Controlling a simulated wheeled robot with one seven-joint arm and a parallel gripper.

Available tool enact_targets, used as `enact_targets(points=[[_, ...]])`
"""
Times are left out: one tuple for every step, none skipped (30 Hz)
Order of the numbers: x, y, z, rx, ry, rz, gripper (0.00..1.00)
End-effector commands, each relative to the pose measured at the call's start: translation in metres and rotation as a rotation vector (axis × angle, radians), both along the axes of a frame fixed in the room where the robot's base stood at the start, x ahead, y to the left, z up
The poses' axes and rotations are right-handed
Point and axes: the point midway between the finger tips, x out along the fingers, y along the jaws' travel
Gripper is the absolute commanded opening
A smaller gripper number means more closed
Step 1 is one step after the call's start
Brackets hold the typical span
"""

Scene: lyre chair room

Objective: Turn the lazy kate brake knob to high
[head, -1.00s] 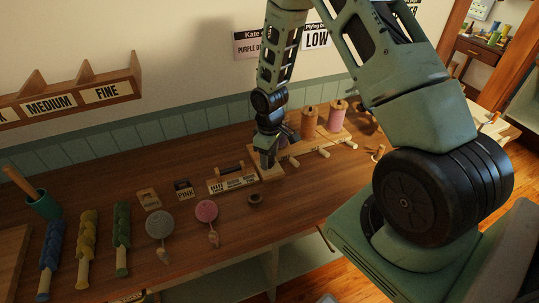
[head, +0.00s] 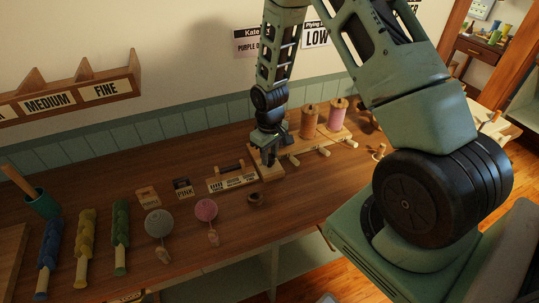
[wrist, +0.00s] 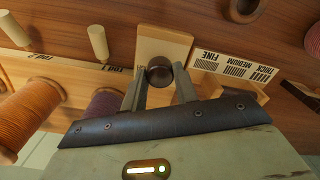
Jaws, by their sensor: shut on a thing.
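The lazy kate (head: 330,141) is a pale wooden rack on the table with bobbins on its rods. Its brake knob (wrist: 159,66) is a small dark round knob at the pale wooden end block (wrist: 163,43). My gripper (wrist: 160,80) has its two fingers on either side of the knob, shut on it. In the head view my gripper (head: 269,157) points down at the kate's left end and hides the knob. An orange bobbin (wrist: 35,112) and a purple bobbin (wrist: 103,108) show beside the gripper. I cannot read the knob's setting.
A card holder (head: 232,181) with thickness labels stands just left of the kate's end. A small brown ring (head: 255,198) lies in front. Grey (head: 158,223) and pink (head: 206,210) round tools lie further left.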

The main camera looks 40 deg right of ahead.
Motion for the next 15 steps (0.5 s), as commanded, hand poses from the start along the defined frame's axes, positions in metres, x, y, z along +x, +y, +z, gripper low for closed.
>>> enact_targets(points=[[0.0006, 0.0001, -0.0003, -0.001, -0.001, -0.044, 0.06], [0.0005, 0.0, -0.0003, -0.001, -0.001, -0.073, 0.06], [0.0005, -0.0001, -0.0003, -0.001, -0.001, -0.111, 0.06], [0.0005, 0.0, -0.0003, -0.001, -0.001, -0.14, 0.06], [0.0005, 0.0002, -0.0003, -0.001, -0.001, -0.168, 0.07], [0.0005, 0.0003, -0.0003, -0.001, -0.001, -0.206, 0.06], [0.0005, 0.0003, -0.0002, -0.001, -0.001, -0.235, 0.06], [0.0005, 0.0001, -0.0002, -0.001, -0.001, -0.264, 0.06], [0.0004, 0.0, -0.0001, -0.001, -0.001, -0.302, 0.06], [0.0004, -0.0001, -0.0001, -0.001, -0.001, -0.331, 0.06], [0.0004, 0.0, 0.0, -0.001, -0.001, -0.359, 0.06], [0.0005, 0.0002, 0.0001, -0.001, -0.001, -0.396, 0.06], [0.0005, 0.0004, 0.0002, -0.001, -0.001, -0.425, 0.06], [0.0006, 0.0003, 0.0002, -0.001, -0.001, -0.453, 0.06], [0.0006, 0.0001, 0.0003, -0.001, -0.001, -0.493, 0.06]])
